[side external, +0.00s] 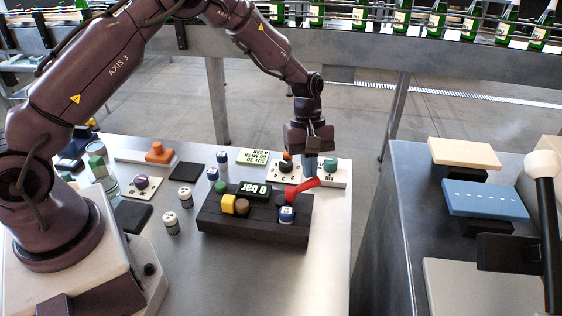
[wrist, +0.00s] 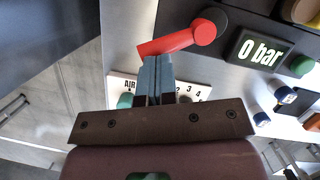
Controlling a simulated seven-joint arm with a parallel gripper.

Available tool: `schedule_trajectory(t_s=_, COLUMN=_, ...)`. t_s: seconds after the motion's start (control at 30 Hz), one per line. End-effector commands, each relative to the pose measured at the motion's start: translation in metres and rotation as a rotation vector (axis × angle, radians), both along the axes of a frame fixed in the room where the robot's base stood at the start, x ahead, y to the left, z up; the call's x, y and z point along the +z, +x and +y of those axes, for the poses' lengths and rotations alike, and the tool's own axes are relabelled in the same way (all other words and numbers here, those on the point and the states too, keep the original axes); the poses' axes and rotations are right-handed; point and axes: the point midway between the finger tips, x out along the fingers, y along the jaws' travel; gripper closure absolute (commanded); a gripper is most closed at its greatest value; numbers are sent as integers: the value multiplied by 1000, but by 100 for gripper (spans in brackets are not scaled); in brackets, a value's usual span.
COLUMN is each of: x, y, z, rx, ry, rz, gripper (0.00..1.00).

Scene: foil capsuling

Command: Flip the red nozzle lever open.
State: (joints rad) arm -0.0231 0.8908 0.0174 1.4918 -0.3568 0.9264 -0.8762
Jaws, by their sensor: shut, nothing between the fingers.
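The red nozzle lever (side external: 302,187) stands on the dark control block (side external: 255,232), angled up to the right from its dark round pivot. In the wrist view the red lever (wrist: 180,40) reaches from the pivot at the right toward the lower left. My gripper (side external: 311,172) is shut and empty, fingers pointing down just behind the lever. In the wrist view the closed blue-grey fingertips (wrist: 157,60) are right beside the lever's free half. I cannot tell whether they touch it.
The block carries a display reading 0 bar (side external: 255,190), a yellow knob (side external: 228,204) and a blue-and-white cap (side external: 287,214). A white labelled plate (side external: 331,174) lies behind the lever. Small canisters (side external: 170,223) stand left of the block. The front right of the table is clear.

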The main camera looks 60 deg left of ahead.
Motion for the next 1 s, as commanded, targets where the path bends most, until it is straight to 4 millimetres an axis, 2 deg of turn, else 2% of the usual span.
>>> schedule_trajectory(t_s=1.0, x=-1, y=0, z=-10, rx=-182, ry=0, rz=1, gripper=100)
